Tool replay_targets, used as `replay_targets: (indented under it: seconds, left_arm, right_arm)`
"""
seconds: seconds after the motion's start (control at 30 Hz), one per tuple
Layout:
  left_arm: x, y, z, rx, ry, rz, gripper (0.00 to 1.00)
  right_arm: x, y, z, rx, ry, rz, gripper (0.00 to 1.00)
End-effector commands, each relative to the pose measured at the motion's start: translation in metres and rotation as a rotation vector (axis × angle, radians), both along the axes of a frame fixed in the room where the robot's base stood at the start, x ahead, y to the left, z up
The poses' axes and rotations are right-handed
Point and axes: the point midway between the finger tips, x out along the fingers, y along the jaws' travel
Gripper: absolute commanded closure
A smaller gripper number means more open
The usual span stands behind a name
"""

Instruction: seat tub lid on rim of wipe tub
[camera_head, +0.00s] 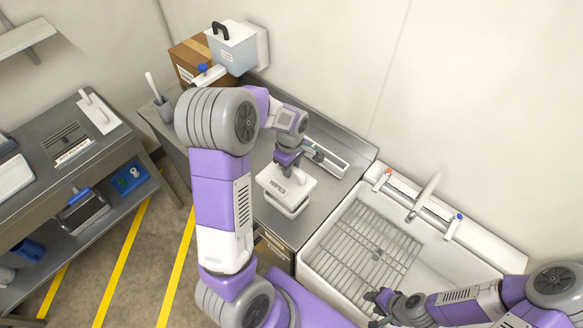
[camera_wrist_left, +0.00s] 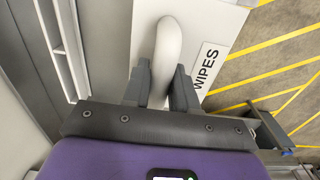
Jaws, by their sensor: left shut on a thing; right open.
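The white tub lid (camera_head: 300,187), marked WIPES, lies over the white wipe tub (camera_head: 285,207) on the steel counter. Only a low strip of the tub shows below the lid, and I cannot tell whether the lid touches the rim all round. My left gripper (camera_head: 289,170) is above the lid, shut on its handle. In the left wrist view the two fingers (camera_wrist_left: 166,85) flank the white upright handle (camera_wrist_left: 168,48), with the lid's WIPES label (camera_wrist_left: 207,66) beside it. My right gripper (camera_head: 379,303) is open and empty over the sink's front edge.
A white sink (camera_head: 330,262) with a wire rack (camera_head: 365,240) and tap (camera_head: 424,196) adjoins the counter on the right. A narrow tray (camera_head: 326,158) lies behind the tub. A cardboard box (camera_head: 190,55) and grey cup (camera_head: 165,108) stand at the counter's far left.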

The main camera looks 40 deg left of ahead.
Motion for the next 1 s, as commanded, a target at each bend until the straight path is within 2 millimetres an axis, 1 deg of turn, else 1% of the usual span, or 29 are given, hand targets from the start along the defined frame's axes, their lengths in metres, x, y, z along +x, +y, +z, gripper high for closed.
replay_targets:
  seconds: [0.27,0.37,0.57,0.9,1.0]
  left_arm:
    - [0.0,-0.001,0.001,0.001,0.005,0.0,1.0]
    - [0.0,-0.001,-0.003,0.002,0.007,0.0,1.0]
    - [0.0,-0.001,-0.018,0.001,0.006,0.0,1.0]
    - [0.0,-0.001,-0.05,0.0,0.008,0.0,1.0]
    - [0.0,-0.001,-0.056,0.001,0.007,0.0,1.0]
  right_arm:
    - [0.0,0.0,0.002,0.0,0.0,0.0,0.58]
    - [0.0,0.0,-0.001,0.0,0.0,0.0,0.58]
    - [0.0,0.0,-0.012,0.0,0.0,0.0,0.58]
    - [0.0,0.0,-0.037,0.0,0.0,0.0,0.58]
    - [0.0,0.0,-0.041,0.0,0.0,0.0,0.58]
